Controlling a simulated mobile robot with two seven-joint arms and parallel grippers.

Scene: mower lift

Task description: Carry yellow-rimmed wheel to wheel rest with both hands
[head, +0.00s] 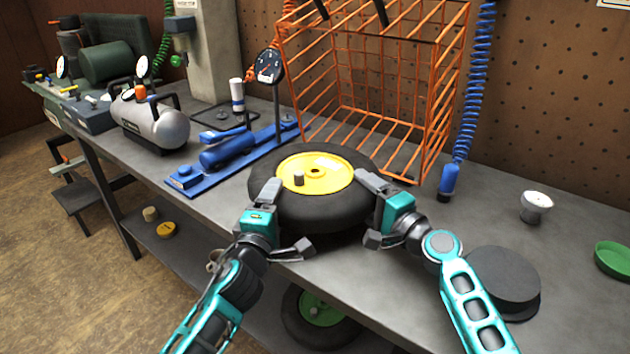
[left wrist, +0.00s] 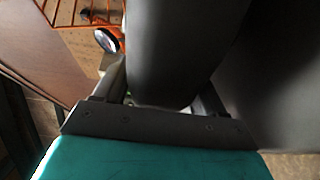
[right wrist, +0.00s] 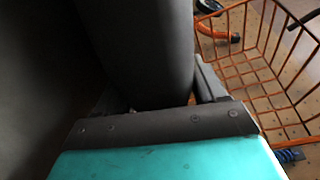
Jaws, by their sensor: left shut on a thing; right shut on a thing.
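The yellow-rimmed wheel (head: 318,210) lies flat, its black tyre around a yellow rim, near the bench's front edge. I cannot tell whether it touches the bench. My left gripper (head: 284,220) is shut on the tyre's left side; the tyre fills the jaws in the left wrist view (left wrist: 170,50). My right gripper (head: 373,212) is shut on the tyre's right side, also seen in the right wrist view (right wrist: 145,45). A dark round pad (head: 503,275), apparently the wheel rest, lies at the right front, partly behind my right arm.
An orange wire cage (head: 385,85) stands behind the wheel. A blue foot pump (head: 228,150) with a gauge and a silver compressor (head: 150,125) stand to the left. A grey-white cup (head: 536,206) and a green dish (head: 613,258) are at right. A green-rimmed wheel (head: 318,315) is below the bench.

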